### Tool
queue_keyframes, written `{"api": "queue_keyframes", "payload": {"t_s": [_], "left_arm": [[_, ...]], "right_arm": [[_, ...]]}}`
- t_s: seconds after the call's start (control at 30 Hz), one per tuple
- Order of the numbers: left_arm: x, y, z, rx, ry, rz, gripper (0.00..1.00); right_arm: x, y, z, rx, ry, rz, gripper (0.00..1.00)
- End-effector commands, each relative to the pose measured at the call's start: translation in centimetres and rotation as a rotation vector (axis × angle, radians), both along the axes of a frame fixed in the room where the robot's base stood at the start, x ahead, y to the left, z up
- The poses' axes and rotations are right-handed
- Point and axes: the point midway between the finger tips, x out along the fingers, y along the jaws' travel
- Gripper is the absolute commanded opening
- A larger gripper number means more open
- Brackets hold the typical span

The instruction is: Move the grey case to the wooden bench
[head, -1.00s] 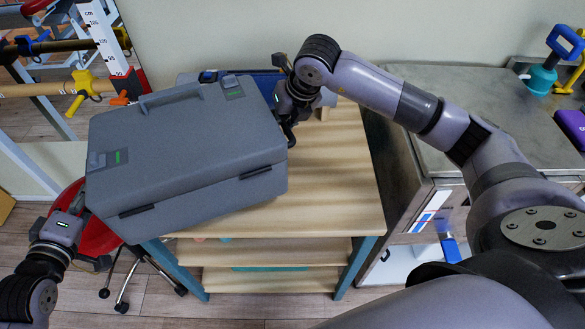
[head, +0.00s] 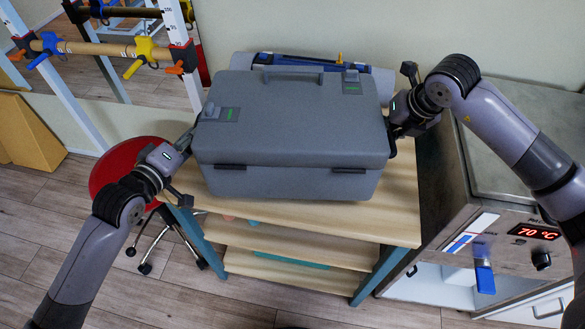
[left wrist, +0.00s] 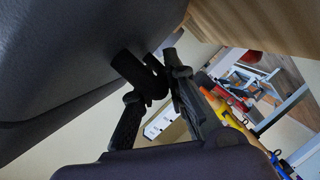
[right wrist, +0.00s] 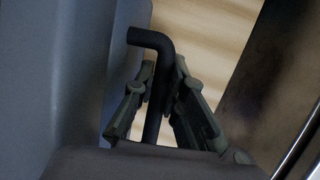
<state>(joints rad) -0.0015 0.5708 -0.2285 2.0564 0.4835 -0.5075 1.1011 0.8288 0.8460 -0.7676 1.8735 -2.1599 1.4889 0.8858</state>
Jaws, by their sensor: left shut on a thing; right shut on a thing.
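The grey case (head: 295,125) is closed, its lid handle upward, over the wooden top of a shelf unit (head: 405,215). It looks level; I cannot tell whether it touches the top. My left gripper (head: 187,150) is at the case's left side, and in the left wrist view its fingers (left wrist: 160,78) are shut on a dark side handle. My right gripper (head: 394,128) is at the right side. In the right wrist view its fingers (right wrist: 162,85) are shut on a black bent side handle (right wrist: 150,40). The case's underside is hidden in the head view.
A blue case-like object (head: 300,62) lies behind the grey case. A metal unit with a 70 °C display (head: 534,232) stands close on the right. A red stool (head: 125,165) is at the left, with parallel bars (head: 100,50) behind. Bare wooden top shows in front.

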Motion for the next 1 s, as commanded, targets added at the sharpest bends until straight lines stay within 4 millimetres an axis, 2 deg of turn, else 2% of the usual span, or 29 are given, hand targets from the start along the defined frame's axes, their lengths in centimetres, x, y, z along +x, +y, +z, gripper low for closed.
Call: {"api": "queue_keyframes", "payload": {"t_s": [0.27,1.0], "left_arm": [[0.1,0.2,-0.3,0.001,-0.008,0.003,0.0],[0.1,0.2,-4.4,0.001,-0.008,0.003,0.0]], "right_arm": [[0.1,-0.2,-0.5,-0.003,-0.003,-0.002,0.0],[0.1,-0.2,-4.5,-0.003,-0.003,-0.003,0.0]]}}
